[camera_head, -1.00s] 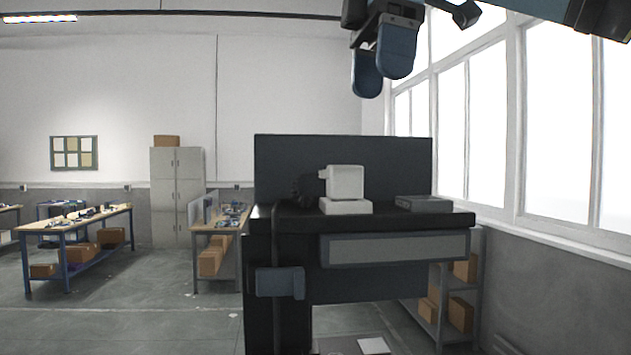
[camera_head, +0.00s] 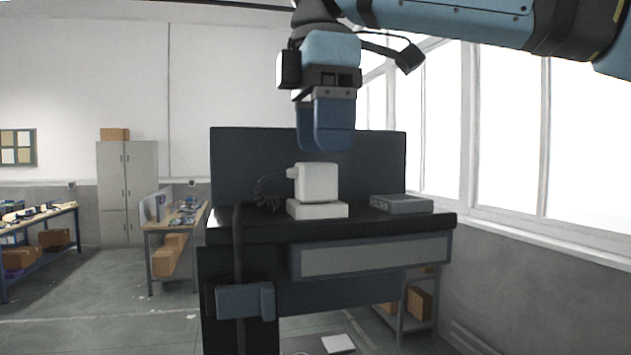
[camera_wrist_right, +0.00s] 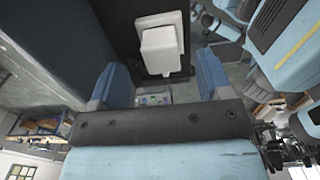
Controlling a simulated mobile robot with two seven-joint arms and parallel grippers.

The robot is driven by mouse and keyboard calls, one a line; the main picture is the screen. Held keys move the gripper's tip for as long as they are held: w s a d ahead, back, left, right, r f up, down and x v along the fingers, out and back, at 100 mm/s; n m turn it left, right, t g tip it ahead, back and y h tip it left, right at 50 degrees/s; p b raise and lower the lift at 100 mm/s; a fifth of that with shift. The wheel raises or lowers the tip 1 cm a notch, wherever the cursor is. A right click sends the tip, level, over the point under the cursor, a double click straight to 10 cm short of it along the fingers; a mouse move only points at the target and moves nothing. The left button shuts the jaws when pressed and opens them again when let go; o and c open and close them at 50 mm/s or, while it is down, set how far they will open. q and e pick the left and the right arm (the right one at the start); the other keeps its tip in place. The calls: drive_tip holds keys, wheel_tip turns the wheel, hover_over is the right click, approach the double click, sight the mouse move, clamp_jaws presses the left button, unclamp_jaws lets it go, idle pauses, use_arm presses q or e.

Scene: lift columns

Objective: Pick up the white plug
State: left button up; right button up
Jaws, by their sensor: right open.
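The white plug (camera_head: 318,182) is a blocky white piece standing on a flat white base (camera_head: 317,210) on the dark bench top. A dark cable runs from its left side. My right gripper (camera_head: 323,142) points down from above, its blue fingertips a little above the plug in the head view. In the right wrist view the plug (camera_wrist_right: 160,52) shows ahead, between the lines of the open blue fingers (camera_wrist_right: 163,78), and nothing is held. Whether the fingers lie in front of or behind the plug is hard to tell. My left gripper is out of view.
A flat grey box (camera_head: 402,204) lies to the right of the plug on the bench top (camera_head: 380,228). A dark back panel (camera_head: 240,165) rises behind them. A drawer-like front (camera_head: 372,256) is below. Windows and other work tables stand farther off.

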sight(316, 177)
drive_tip(key=f, duration=0.1)
drive_tip(key=f+p, duration=0.1)
drive_tip(key=f, duration=0.1)
drive_tip(key=f+p, duration=0.1)
drive_tip(key=shift+s+a+f, duration=0.15)
drive_tip(key=shift+a+f, duration=0.05)
drive_tip(key=shift+a, duration=0.15)
drive_tip(key=shift+f, duration=0.35)
drive_tip(key=shift+c, duration=0.7)
drive_tip(key=c, duration=0.7)
drive_tip(key=shift+c, duration=0.6)
